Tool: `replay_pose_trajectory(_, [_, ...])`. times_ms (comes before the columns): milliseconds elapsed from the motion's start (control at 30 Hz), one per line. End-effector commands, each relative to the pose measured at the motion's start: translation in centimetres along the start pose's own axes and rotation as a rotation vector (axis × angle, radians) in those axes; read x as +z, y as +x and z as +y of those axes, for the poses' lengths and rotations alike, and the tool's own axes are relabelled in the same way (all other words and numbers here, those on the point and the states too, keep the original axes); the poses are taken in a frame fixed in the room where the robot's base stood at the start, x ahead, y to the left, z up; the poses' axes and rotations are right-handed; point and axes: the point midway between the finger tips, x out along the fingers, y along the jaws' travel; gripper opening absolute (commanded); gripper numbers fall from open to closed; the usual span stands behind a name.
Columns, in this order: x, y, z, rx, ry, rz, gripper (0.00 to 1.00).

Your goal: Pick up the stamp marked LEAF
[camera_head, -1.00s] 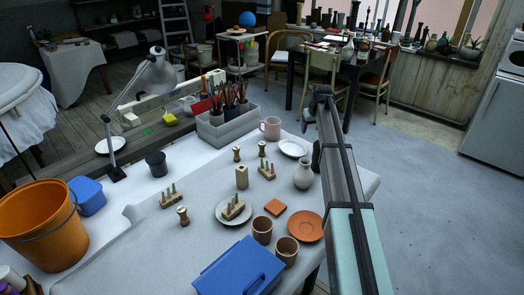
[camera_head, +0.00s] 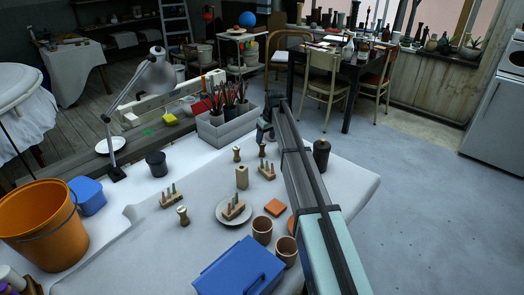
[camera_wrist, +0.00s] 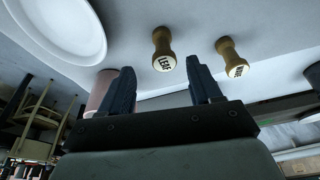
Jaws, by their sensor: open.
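The LEAF stamp (camera_wrist: 163,50) is a brass-coloured, waisted piece with a pale face; its word reads in the wrist view. It appears to be the small stamp (camera_head: 262,149) at the table's back, beside the arm in the head view. My gripper (camera_wrist: 160,66) is open and empty. In the wrist view the stamp shows between and beyond its dark fingers, apart from them. In the head view my gripper (camera_head: 265,132) hangs above the back of the table, close to that stamp. A second similar stamp (camera_wrist: 232,58) stands to the right; its word is unclear.
A grey box of brushes (camera_head: 228,125) stands behind the stamps. A white plate (camera_wrist: 62,28) and pink mug (camera_wrist: 100,90) lie left in the wrist view. A dark bottle (camera_head: 321,155) stands right of the arm.

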Motion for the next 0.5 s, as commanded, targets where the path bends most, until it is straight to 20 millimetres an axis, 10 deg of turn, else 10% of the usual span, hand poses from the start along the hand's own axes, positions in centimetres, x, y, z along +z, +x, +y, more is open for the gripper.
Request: replay_pose_trajectory(500, [-0.1, 4.7, -0.3, 0.0, 0.0, -0.001, 0.63])
